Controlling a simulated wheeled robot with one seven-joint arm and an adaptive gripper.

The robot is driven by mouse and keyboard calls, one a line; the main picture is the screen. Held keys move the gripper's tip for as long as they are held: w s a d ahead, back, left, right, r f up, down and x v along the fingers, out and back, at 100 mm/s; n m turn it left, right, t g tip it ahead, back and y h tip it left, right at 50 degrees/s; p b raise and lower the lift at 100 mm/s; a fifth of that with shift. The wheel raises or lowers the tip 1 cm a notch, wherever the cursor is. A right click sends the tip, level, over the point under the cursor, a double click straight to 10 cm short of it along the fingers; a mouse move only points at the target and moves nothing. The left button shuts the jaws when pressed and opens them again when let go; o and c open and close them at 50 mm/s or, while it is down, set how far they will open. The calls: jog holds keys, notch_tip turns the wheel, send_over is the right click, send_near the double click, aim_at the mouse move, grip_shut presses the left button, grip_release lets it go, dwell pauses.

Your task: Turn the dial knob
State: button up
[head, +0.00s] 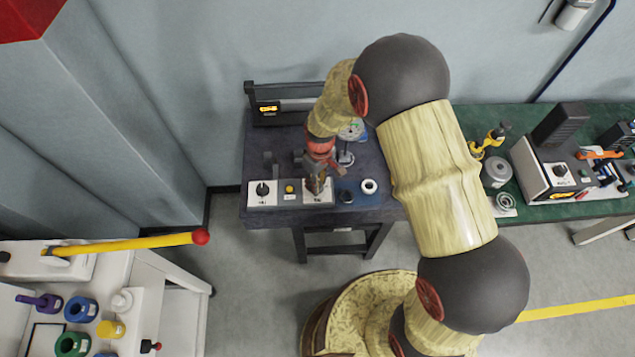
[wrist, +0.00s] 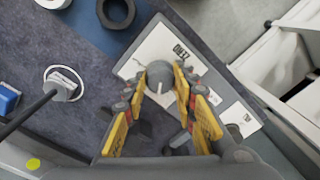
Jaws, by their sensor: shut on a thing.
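A grey round dial knob (wrist: 159,71) with a pale pointer line sits on a white plate (wrist: 135,64) marked "ZERO" in the wrist view. My gripper (wrist: 163,86) points down at it, with its yellow-and-grey fingers closed on either side of the knob. In the head view my gripper (head: 318,184) is over the right white plate of the control box at the front edge of the dark table, and it mostly hides that knob. A second, black knob (head: 262,188) stands on the left plate, with an orange button (head: 289,188) between the two.
A white ring (head: 369,186) and a dark blue ring (head: 345,195) lie right of the box on the dark table (head: 375,205). A gauge stand (head: 346,157) is behind my gripper. A lit display unit (head: 268,109) is at the back. A green bench (head: 520,115) adjoins on the right.

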dwell(0.3)
jog(key=o, duration=1.1)
jog(key=shift+o, duration=0.3)
jog(key=shift+r, duration=0.1)
notch_tip(320, 180, up, 12)
jog(key=shift+w+d, duration=0.2)
